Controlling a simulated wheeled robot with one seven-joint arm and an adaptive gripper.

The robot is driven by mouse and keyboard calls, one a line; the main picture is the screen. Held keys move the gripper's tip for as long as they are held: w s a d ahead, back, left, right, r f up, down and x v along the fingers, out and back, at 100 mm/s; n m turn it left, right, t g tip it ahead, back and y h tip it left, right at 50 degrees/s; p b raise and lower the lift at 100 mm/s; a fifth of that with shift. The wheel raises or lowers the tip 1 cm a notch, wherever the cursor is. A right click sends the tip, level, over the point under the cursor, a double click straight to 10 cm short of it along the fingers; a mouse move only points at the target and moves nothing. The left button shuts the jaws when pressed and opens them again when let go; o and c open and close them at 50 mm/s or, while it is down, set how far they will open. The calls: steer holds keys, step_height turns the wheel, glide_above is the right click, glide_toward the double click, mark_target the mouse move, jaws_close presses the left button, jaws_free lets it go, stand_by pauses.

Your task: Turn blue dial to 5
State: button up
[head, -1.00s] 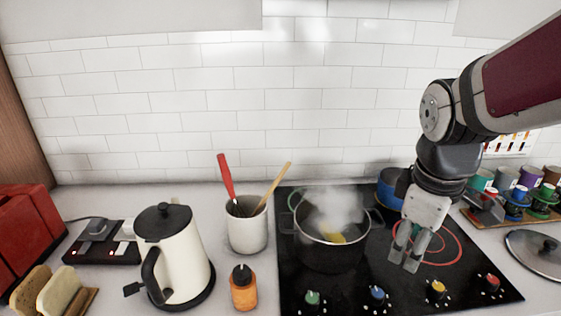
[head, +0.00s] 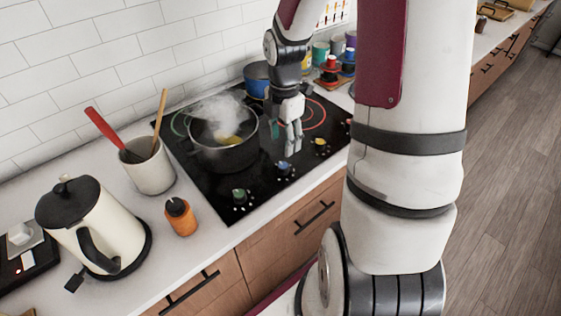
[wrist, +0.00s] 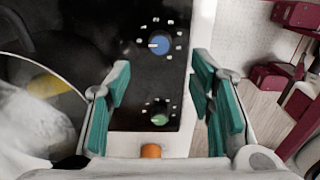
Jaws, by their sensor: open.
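The blue dial (head: 283,168) is on the front strip of the black cooktop (head: 222,187), between the green dial (head: 240,195) and the yellow dial (head: 321,145). In the wrist view the blue dial (wrist: 159,44) shows between and beyond my fingers, with tick marks around it and a white pointer towards the picture's left. The green dial (wrist: 160,119) also shows between the fingers there. My gripper (head: 291,142) is open and empty, fingers pointing down just behind the blue dial. It also shows in the wrist view (wrist: 160,72). The dial's numbers are too small to read.
A steaming pot (head: 222,150) stands on the cooktop left of my gripper, and a blue pot (head: 256,77) stands behind. An orange bottle (head: 180,217), utensil crock (head: 150,170) and kettle (head: 94,228) stand to the left. Wooden drawers (head: 295,215) lie below the counter edge.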

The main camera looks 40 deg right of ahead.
mark_target(283, 165)
step_height(283, 165, down, 10)
steer(key=shift+r, duration=0.1)
stand_by(0.4)
steer(key=c, duration=1.2)
